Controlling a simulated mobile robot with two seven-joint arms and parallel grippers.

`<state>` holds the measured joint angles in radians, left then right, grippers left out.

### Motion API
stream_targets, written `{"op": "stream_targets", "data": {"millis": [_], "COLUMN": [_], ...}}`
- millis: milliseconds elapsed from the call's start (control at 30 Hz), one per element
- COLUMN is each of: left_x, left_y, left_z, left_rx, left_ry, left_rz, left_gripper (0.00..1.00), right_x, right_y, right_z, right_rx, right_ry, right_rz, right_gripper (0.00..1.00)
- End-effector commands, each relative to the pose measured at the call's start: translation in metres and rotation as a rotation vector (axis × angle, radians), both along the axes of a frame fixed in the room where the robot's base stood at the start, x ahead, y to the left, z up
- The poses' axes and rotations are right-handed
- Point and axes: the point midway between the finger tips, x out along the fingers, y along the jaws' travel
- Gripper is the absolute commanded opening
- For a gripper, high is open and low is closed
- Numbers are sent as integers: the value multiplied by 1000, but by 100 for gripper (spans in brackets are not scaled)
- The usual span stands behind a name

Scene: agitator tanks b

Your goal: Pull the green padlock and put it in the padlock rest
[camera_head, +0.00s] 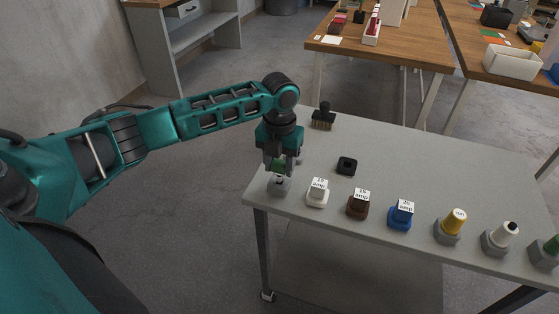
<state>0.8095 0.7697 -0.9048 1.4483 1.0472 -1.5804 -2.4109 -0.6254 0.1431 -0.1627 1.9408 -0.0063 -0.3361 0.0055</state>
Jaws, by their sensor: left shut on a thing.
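The green padlock (280,167) is at the near left corner of the grey table, mostly hidden by my left gripper. My left gripper (281,169) points down from above and is shut on it. A small grey block (279,187) with a dark mark is directly below; I cannot tell whether the padlock touches it. A small black square holder with a hollow top (347,165) sits behind and right of the gripper, empty; it may be the padlock rest. My right gripper is out of view.
A row along the table's front edge has labelled white (318,192), brown (358,204) and blue (401,214) blocks, then yellow (453,222), white and green knobs on grey bases. A dark brush-like stamp (323,117) stands at the back left. The table's middle is clear.

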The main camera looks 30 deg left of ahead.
Motion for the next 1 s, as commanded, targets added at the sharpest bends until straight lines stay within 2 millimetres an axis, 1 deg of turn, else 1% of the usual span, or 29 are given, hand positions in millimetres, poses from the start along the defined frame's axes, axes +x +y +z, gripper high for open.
{"op": "stream_targets", "data": {"millis": [700, 733, 1000], "left_x": [0, 0, 0], "left_y": [0, 0, 0], "left_z": [-22, -22, -21], "left_rx": [0, 0, 0], "left_ry": [0, 0, 0], "left_rz": [-1, -1, -1], "left_gripper": [0, 45, 71], "right_x": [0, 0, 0], "right_y": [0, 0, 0], "right_z": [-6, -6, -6], "right_rx": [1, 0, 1], "right_ry": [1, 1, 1], "right_rz": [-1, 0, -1], "right_gripper": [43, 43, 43]}}
